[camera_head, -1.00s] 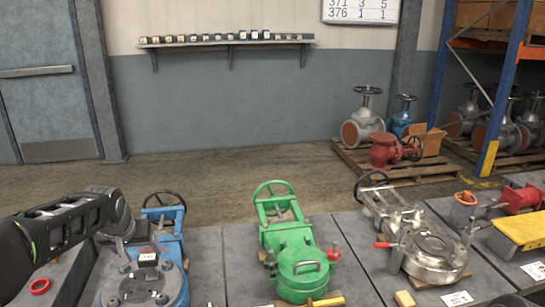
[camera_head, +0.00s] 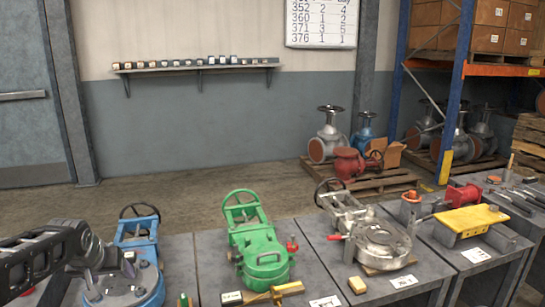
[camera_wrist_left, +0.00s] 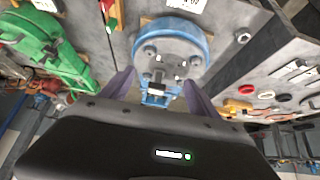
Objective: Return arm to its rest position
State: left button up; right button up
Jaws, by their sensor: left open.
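My left arm comes in from the left in the head view. Its gripper (camera_head: 122,264) is over the blue valve (camera_head: 138,247), hiding part of its body. In the left wrist view, the two fingers of the gripper (camera_wrist_left: 158,93) stand apart with nothing held between them. The blue valve (camera_wrist_left: 172,45) lies beyond the fingertips, its round flange toward the top of that picture. I cannot tell the exact gap between the fingers and the valve. My right gripper is not in view.
A green valve (camera_head: 265,260) and a silver valve (camera_head: 378,243) stand on grey benches to the right. A yellow bracket (camera_head: 470,220) is farther right. A red ring (camera_wrist_left: 246,89) and several small parts lie on a bench in the wrist view. Open floor (camera_head: 200,193) lies behind.

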pick_arm(q)
jog(key=w+d+f+m+t+h+p, duration=0.1)
jog(key=w+d+f+h, duration=0.15)
jog(key=d+f, duration=0.7)
jog(key=s+d+f+g+h+p, duration=0.1)
jog(key=s+d+f, duration=0.2)
jog(key=d+f, duration=0.25)
jog(key=s+d+f+h+p, duration=0.1)
jog(key=s+d+f+p, duration=0.15)
jog(key=d+f, duration=0.3)
jog(key=s+d+f+g+p, duration=0.1)
jog(key=s+d+f+g, duration=0.1)
jog(key=s+d, duration=0.3)
jog(key=s+d+f+g+h+p, duration=0.1)
jog(key=s+d+f, duration=0.3)
jog(key=s, duration=0.8)
jog(key=s+d+f+g+p, duration=0.3)
jog(key=s+d, duration=0.3)
jog(key=s, duration=0.3)
jog(key=shift+s+f+m+h, duration=0.35)
jog(key=shift+f+m, duration=0.05)
jog(key=shift+f, duration=0.05)
